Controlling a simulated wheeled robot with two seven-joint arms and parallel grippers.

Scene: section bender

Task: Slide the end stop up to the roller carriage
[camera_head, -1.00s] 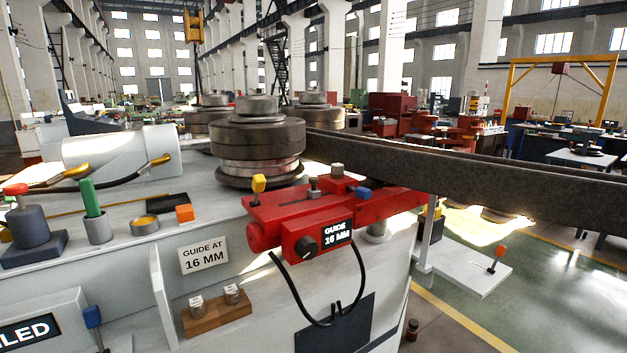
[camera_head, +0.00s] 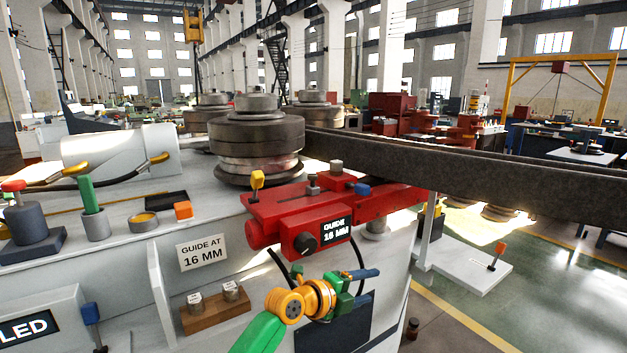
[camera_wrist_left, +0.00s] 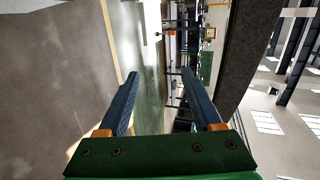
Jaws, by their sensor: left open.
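The red guide unit (camera_head: 285,215), labelled "GUIDE 16 MM", sits on the machine's front edge beside the stacked rollers (camera_head: 256,135). I cannot tell for sure which part is the roller carriage or the end stop. A small orange-headed post (camera_head: 497,254) stands on a white plate (camera_head: 470,266) at the right; a small orange part (camera_wrist_left: 168,33) shows far ahead in the left wrist view. My left gripper (camera_head: 373,285) is below and in front of the red unit, apart from it. Its two dark fingers (camera_wrist_left: 157,75) are spread with nothing between them. My right gripper is not in view.
A long dark steel beam (camera_head: 480,175) runs from the rollers to the right, above the white plate. Black cables hang below the red unit, partly behind my gripper. A wooden block (camera_head: 217,315) with small cylinders is to the left. Open floor (camera_head: 560,310) lies right.

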